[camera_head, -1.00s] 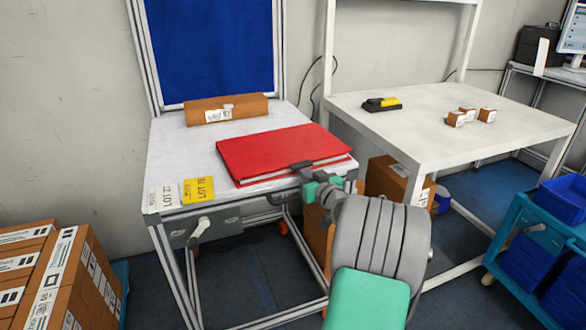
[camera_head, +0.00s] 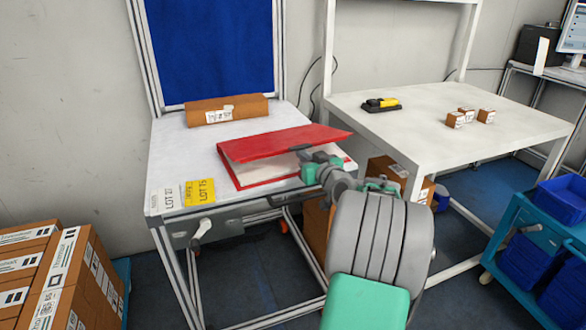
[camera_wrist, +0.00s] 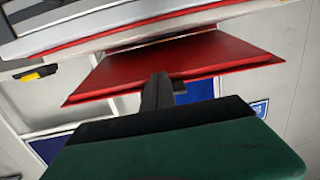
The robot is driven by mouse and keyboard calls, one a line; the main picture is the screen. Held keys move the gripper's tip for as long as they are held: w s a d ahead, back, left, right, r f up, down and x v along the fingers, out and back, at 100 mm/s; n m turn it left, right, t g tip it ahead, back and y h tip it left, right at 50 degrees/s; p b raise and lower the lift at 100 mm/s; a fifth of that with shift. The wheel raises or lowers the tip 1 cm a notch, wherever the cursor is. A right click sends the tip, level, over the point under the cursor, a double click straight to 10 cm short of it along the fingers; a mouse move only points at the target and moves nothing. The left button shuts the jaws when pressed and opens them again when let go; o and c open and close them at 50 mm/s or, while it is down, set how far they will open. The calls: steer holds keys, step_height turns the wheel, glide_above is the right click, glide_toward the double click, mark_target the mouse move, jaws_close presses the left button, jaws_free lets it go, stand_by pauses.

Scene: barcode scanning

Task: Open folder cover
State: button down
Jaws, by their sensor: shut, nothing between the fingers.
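A red folder (camera_head: 270,174) lies on the small white table (camera_head: 185,148). Its red cover (camera_head: 285,142) is partly raised and tilted, with the near edge lifted and white pages showing below. My gripper (camera_head: 304,150) is at the near edge of the cover, with its fingers together under or against that edge. In the wrist view the shut fingers (camera_wrist: 158,88) reach toward the cover's red face (camera_wrist: 185,65). Whether the fingertips touch the cover is hard to tell.
A brown box (camera_head: 226,109) stands at the table's back. Yellow and white lot labels (camera_head: 200,191) lie at the front left. A second white table (camera_head: 440,100) at right holds a black-and-yellow device (camera_head: 381,104) and small boxes (camera_head: 467,115).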

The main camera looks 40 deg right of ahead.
steer(key=shift+r, duration=0.2)
steer(key=shift+w+d+r+p, duration=0.1)
steer(key=shift+w+r+p, duration=0.25)
steer(key=shift+r, duration=0.65)
steer(key=shift+w+d+r+p, duration=0.1)
steer(key=shift+w+r+p, duration=0.2)
steer(key=shift+r, duration=0.75)
steer(key=shift+w+r+p, duration=0.35)
steer(key=shift+r, duration=0.65)
steer(key=w+r+p, duration=0.2)
steer(key=w+r, duration=0.1)
steer(key=r, duration=0.2)
steer(key=shift+w+d+r, duration=0.25)
steer(key=shift+d+r, duration=0.15)
